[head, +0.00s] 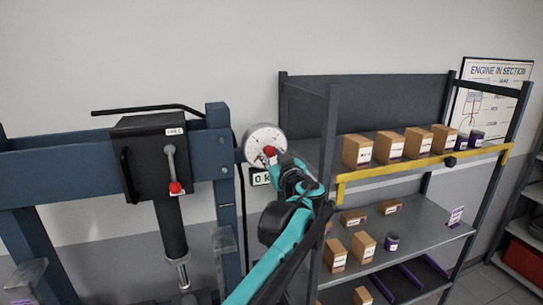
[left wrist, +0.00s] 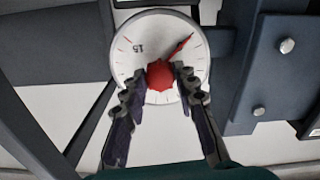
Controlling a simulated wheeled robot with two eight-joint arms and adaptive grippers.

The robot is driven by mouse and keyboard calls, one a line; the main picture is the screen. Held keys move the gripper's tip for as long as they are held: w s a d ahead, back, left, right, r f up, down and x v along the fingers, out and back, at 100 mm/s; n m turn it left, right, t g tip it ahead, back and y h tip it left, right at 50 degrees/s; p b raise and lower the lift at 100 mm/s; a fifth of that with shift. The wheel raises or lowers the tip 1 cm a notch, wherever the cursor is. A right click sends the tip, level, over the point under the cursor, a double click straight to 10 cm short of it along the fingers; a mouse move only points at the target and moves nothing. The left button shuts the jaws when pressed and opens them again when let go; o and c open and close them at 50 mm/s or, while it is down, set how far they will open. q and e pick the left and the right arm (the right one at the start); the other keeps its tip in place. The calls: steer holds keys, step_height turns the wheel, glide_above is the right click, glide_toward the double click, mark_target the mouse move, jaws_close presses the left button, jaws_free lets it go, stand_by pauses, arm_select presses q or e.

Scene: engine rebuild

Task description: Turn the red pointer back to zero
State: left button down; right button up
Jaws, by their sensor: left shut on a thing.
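The round white gauge (head: 262,137) is beside the blue press frame in the head view. In the left wrist view the gauge dial (left wrist: 150,35) fills the top middle and its "15" mark appears upside down. The red pointer (left wrist: 183,43) slants from the central red knob (left wrist: 160,75) to the upper right in that view. My left gripper (head: 274,160) reaches the gauge from below. In the left wrist view my left gripper (left wrist: 160,82) has its fingers on both sides of the red knob, shut on it. The lower dial is partly hidden by the fingers. My right gripper is not in view.
The blue press frame (head: 216,155) stands left, with a dark box (head: 150,150) and a red-tipped lever (head: 174,187). A grey shelf rack (head: 415,222) with several cardboard boxes and a yellow rail (head: 400,168) stands right. A small label plate (head: 259,178) is under the gauge.

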arm_select(q)
steer(key=shift+f, duration=0.1)
stand_by(0.3)
steer(key=c, duration=1.2)
jaws_free()
steer(key=shift+o, duration=0.2)
steer(key=shift+s, duration=0.1)
steer(key=v, duration=1.2)
